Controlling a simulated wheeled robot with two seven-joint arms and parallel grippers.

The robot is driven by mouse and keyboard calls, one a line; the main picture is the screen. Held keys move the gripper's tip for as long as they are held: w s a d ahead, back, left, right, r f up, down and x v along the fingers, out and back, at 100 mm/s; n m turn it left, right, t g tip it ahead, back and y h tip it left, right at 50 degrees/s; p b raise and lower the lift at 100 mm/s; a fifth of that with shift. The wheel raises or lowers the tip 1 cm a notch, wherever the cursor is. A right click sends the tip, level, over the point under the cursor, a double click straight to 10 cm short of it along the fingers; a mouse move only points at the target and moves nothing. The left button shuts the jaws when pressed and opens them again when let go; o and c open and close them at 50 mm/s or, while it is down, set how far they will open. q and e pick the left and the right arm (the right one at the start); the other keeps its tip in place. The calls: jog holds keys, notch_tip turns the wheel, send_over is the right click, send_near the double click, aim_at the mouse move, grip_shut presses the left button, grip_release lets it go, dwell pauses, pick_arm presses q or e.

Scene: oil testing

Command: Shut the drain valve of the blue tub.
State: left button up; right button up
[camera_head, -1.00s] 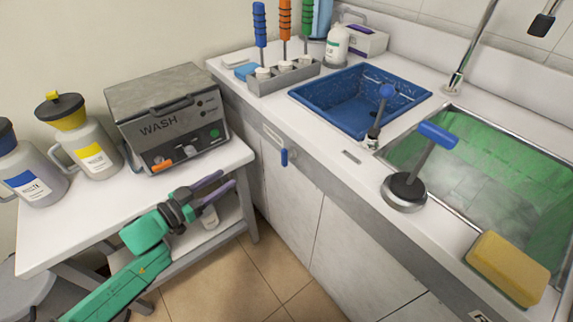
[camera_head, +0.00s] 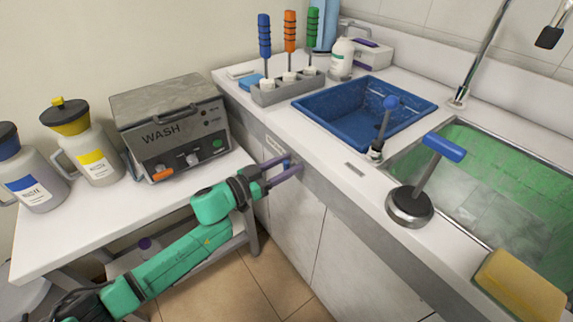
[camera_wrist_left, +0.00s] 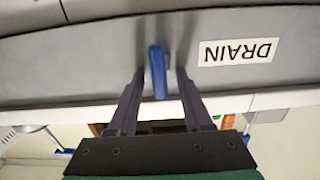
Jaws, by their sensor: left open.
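The blue tub (camera_head: 345,126) is set in the white counter in the head view. Its drain valve has a blue lever (camera_head: 287,163) on the grey front panel below the tub, partly hidden by my gripper. In the left wrist view the lever (camera_wrist_left: 157,73) stands upright in the picture, beside an upside-down DRAIN label (camera_wrist_left: 238,52). My left gripper (camera_head: 288,165) is open at the panel, with one finger on each side of the lever. Gaps show between the lever and both fingers in the wrist view. My right gripper is not in view.
A side table (camera_head: 100,230) on the left bears a WASH machine (camera_head: 170,115) and two jugs. A sink (camera_head: 500,170) with a green inside lies right of the tub. A blue-handled tool (camera_head: 410,208) and a yellow sponge (camera_head: 520,287) are on the counter.

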pick_arm(q)
grip_shut()
